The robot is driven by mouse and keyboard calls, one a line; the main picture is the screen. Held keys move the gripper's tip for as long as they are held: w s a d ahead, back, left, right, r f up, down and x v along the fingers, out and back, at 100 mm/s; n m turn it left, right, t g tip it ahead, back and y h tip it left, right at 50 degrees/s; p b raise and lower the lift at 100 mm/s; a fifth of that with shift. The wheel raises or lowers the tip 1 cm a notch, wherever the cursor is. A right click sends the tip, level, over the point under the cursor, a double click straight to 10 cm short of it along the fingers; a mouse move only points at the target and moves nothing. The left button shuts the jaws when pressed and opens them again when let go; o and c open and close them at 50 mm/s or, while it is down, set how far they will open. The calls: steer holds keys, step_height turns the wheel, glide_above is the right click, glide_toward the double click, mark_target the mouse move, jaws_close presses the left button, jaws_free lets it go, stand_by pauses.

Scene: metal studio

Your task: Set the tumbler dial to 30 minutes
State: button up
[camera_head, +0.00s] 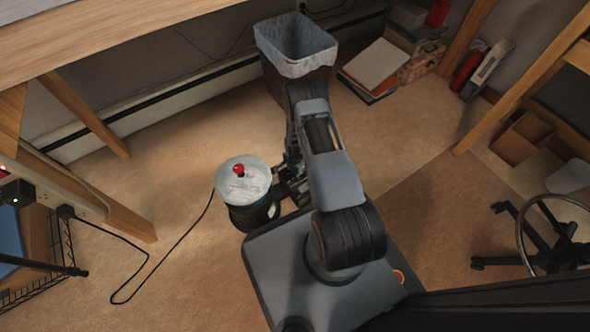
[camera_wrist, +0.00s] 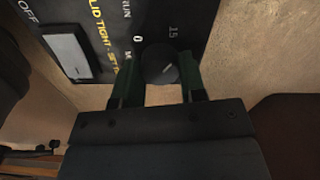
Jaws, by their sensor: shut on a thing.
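The tumbler (camera_head: 243,186) stands on the floor in the head view, with a whitish translucent top, a red knob and a dark base. Its black panel (camera_wrist: 105,22) fills the upper part of the wrist view, with "0" and "15" marks, yellow lettering and a pale rocker switch (camera_wrist: 67,57) near "OFF". The round black dial (camera_wrist: 158,62) sits between the two dark green fingers of my gripper (camera_wrist: 160,72), which is shut on it. A short light line shows on the dial's lower right. The 30 mark is not visible. In the head view my arm partly hides the gripper beside the tumbler.
A black cord (camera_head: 150,258) runs from the tumbler across the floor to the left. A lined bin (camera_head: 297,70) and papers (camera_head: 376,68) stand behind my arm. A wooden bench (camera_head: 110,40) is at upper left, a wheeled chair base (camera_head: 535,240) at right.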

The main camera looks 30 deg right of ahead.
steer(key=m, duration=0.5)
steer(key=shift+d+m+b, duration=0.1)
steer(key=shift+m+b, duration=0.2)
steer(key=shift+b, duration=0.05)
steer(key=m, duration=0.5)
steer(key=shift+m, duration=0.3)
steer(key=o, duration=0.9)
steer(key=shift+o, duration=0.2)
step_height(320, 180, up, 14)
steer(key=p, duration=0.6)
steer(key=shift+f, duration=0.1)
